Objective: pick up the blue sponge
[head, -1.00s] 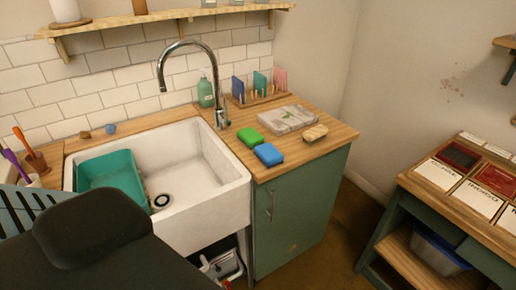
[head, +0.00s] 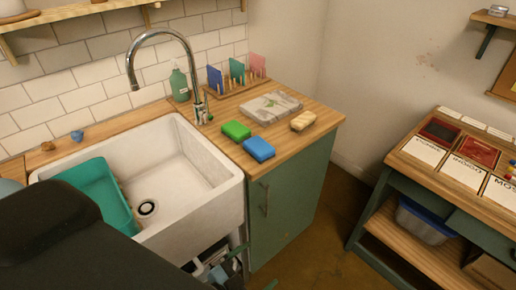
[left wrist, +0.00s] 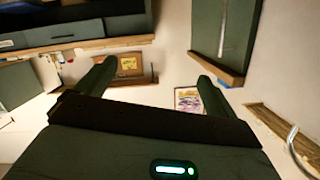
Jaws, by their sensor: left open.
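The blue sponge (head: 259,149) lies flat on the wooden counter right of the sink, near its front edge. A green sponge (head: 236,130) lies just behind and left of it. My left gripper (left wrist: 155,75) is open in the left wrist view, with nothing between its two dark green fingers. In the head view, the fingertips of my left gripper (head: 247,272) show low at the bottom edge, in front of the cabinet and well below the blue sponge. The blue sponge is not seen in the left wrist view. My right gripper is not in view.
A white sink (head: 222,183) with a teal basin (head: 100,182) and a tall tap is left. A stone slab (head: 270,107), a tan block (head: 303,121) and a rack of coloured cards stand near the sponges. A table (head: 378,212) with labelled cards is right; floor lies between.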

